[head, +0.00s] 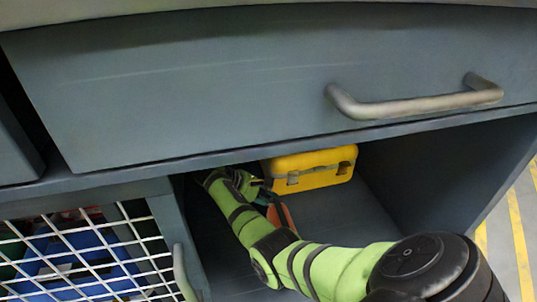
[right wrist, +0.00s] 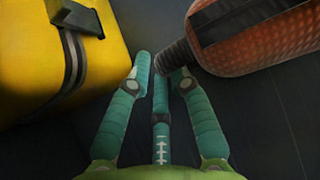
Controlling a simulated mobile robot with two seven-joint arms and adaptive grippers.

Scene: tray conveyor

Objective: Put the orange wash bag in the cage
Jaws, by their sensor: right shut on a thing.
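The orange wash bag (head: 285,214) lies on the floor of the open compartment under the drawer, partly hidden by my arm. In the right wrist view the orange bag (right wrist: 262,38) is at the upper right, with a black end pointing at my fingers. My right gripper (head: 262,195) reaches deep into the compartment. In the right wrist view its teal fingers (right wrist: 160,75) are shut on the bag's black end. The cage (head: 92,250), with a white wire grid front, is at the lower left. My left gripper is not in view.
A yellow case (head: 311,168) stands at the back of the compartment, close to my right gripper on its left side in the wrist view. A closed grey drawer (head: 200,90) with a bar handle (head: 415,104) is above. Blue things show behind the wires.

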